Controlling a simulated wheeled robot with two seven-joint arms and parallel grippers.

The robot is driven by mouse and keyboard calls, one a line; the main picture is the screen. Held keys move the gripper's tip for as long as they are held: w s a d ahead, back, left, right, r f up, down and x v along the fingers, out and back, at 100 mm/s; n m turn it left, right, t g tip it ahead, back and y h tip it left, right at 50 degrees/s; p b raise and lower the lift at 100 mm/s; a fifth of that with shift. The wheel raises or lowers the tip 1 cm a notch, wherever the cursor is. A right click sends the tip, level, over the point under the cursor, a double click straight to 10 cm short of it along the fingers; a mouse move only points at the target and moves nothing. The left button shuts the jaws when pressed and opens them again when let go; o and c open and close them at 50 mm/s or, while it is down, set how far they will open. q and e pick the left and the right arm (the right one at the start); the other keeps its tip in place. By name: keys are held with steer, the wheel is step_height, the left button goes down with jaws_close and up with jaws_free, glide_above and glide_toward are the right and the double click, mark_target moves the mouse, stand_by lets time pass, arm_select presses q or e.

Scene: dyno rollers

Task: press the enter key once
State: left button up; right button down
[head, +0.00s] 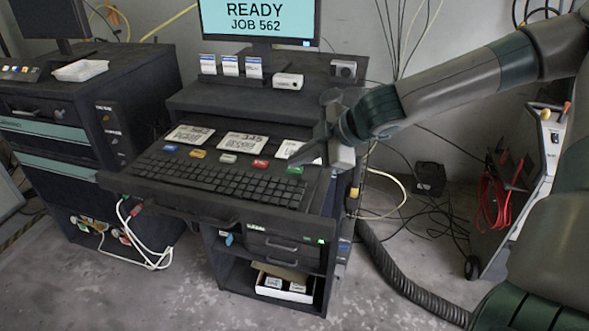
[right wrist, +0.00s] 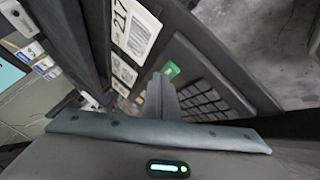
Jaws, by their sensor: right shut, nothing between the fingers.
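The black keyboard (head: 215,180) lies on the pulled-out shelf of the middle console. Its right-hand keys also show in the right wrist view (right wrist: 208,102). The enter key cannot be told apart by its label at this size. My right gripper (head: 312,154) is shut and empty, above the right end of the keyboard by the cards and the green button (head: 295,169). In the right wrist view its grey fingers (right wrist: 160,95) show in front of the green button (right wrist: 172,70) and beside the keys. Whether they touch anything cannot be told. My left gripper is not in view.
A monitor (head: 258,18) reads "READY JOB 562". Printed cards (head: 242,146) and coloured buttons (head: 198,154) sit behind the keyboard. Another console (head: 80,120) stands at left, a white cart (head: 540,170) at right. A ribbed hose (head: 410,285) lies on the floor.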

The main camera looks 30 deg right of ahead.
mark_target(300, 171)
steer(key=shift+f, duration=0.2)
steer(key=shift+r, duration=0.2)
stand_by(0.3)
steer(key=shift+r+p, duration=0.6)
steer(key=shift+r, duration=0.05)
step_height(300, 171, up, 5)
steer(key=p, duration=0.4)
stand_by(1.1)
